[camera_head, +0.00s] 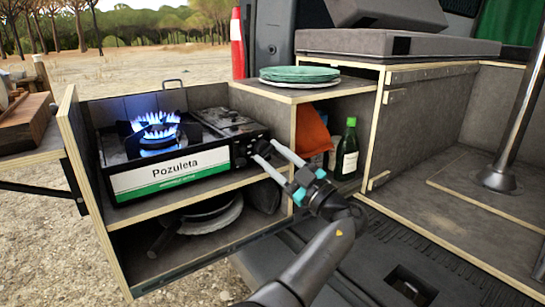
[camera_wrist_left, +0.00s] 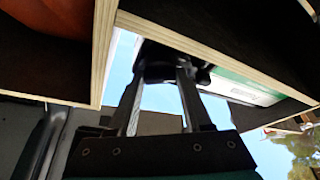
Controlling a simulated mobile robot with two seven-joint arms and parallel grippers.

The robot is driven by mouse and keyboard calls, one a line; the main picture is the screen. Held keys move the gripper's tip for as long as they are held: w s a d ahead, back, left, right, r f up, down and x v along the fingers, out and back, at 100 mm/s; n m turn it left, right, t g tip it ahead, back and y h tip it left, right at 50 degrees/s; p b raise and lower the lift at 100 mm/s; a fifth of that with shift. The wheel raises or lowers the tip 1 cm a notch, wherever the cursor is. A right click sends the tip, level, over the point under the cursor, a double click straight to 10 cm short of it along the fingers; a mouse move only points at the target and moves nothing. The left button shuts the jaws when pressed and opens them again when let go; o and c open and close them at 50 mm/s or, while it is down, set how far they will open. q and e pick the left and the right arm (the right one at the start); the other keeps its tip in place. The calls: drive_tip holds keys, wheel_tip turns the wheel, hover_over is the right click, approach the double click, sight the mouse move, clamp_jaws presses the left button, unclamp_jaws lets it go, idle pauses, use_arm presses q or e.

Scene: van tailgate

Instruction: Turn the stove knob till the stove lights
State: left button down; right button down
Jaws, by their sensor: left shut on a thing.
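The camping stove (camera_head: 170,170), with a white and green "Pozuleta" front, sits on the upper shelf of the wooden box. Blue flames (camera_head: 156,126) burn on its left burner. The dark stove knob (camera_head: 262,149) is at the right end of the front. My left gripper (camera_head: 266,158) reaches it from the lower right and is shut on it; the fingers partly hide it. In the left wrist view the two fingers (camera_wrist_left: 160,88) close on the dark knob (camera_wrist_left: 158,62). My right gripper is not in view.
Pans (camera_head: 205,217) lie on the shelf below the stove. A green bottle (camera_head: 347,150) and an orange item (camera_head: 311,132) stand in the compartment to the right. Plates (camera_head: 299,74) rest on top. Wooden panel edges lie close around my left gripper.

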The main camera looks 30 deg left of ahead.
use_arm(q)
drive_tip(key=shift+n, duration=0.3)
drive_tip(key=shift+c, duration=1.7)
unclamp_jaws()
drive_tip(key=shift+d, duration=0.1)
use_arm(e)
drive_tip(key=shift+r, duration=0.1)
use_arm(q)
drive_tip(key=v, duration=1.5)
drive_tip(key=shift+w, duration=0.1)
